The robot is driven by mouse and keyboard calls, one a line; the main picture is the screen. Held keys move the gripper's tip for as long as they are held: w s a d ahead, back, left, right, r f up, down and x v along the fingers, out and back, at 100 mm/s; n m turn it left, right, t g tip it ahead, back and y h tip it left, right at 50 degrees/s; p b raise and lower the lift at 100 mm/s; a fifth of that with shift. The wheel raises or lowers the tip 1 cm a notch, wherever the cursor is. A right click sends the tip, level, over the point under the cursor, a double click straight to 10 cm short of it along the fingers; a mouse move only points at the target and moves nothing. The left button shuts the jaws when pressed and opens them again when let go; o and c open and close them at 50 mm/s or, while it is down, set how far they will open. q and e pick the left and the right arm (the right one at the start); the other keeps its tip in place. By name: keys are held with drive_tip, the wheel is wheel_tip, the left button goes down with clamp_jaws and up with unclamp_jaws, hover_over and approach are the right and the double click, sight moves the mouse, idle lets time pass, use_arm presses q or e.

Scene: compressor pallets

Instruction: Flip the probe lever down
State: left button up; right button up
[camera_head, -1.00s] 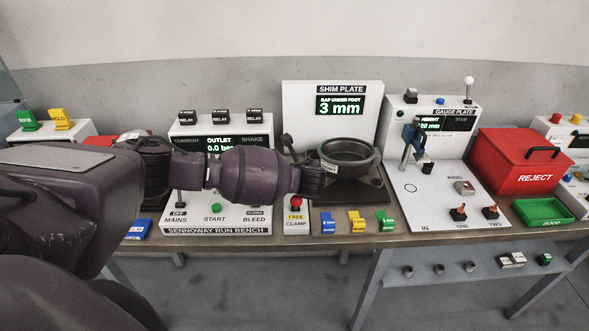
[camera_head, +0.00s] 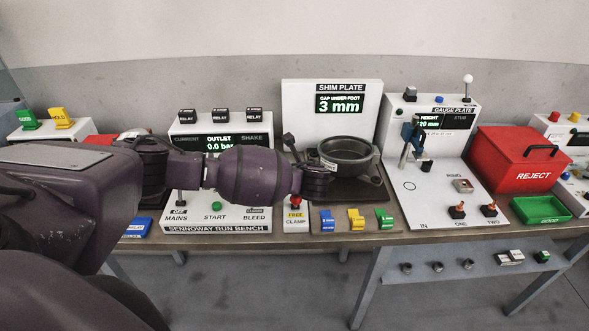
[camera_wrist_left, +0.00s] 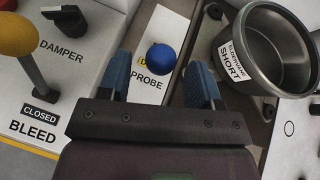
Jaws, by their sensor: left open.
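The probe lever shows in the left wrist view as a blue ball knob (camera_wrist_left: 161,58) above a white plate marked PROBE (camera_wrist_left: 150,84). The ball covers part of a yellow tag on that plate. My left gripper (camera_wrist_left: 159,72) is open, with one blue-padded finger on each side of the knob in the picture; I cannot tell whether either touches it. In the head view my left gripper (camera_head: 317,183) is over the narrow clamp panel, left of the grey pot, and I cannot make out the blue knob there. My right gripper is not in view.
The grey pot (camera_wrist_left: 275,50), labelled SHORT, stands close right of the fingers. The yellow bleed knob (camera_wrist_left: 18,35) and black damper handle (camera_wrist_left: 66,16) are on the left. A red clamp knob (camera_head: 295,201) lies just below my gripper in the head view.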

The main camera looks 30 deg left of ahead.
use_arm(q)
drive_tip(key=v, duration=0.8)
drive_tip(key=shift+p, duration=0.45)
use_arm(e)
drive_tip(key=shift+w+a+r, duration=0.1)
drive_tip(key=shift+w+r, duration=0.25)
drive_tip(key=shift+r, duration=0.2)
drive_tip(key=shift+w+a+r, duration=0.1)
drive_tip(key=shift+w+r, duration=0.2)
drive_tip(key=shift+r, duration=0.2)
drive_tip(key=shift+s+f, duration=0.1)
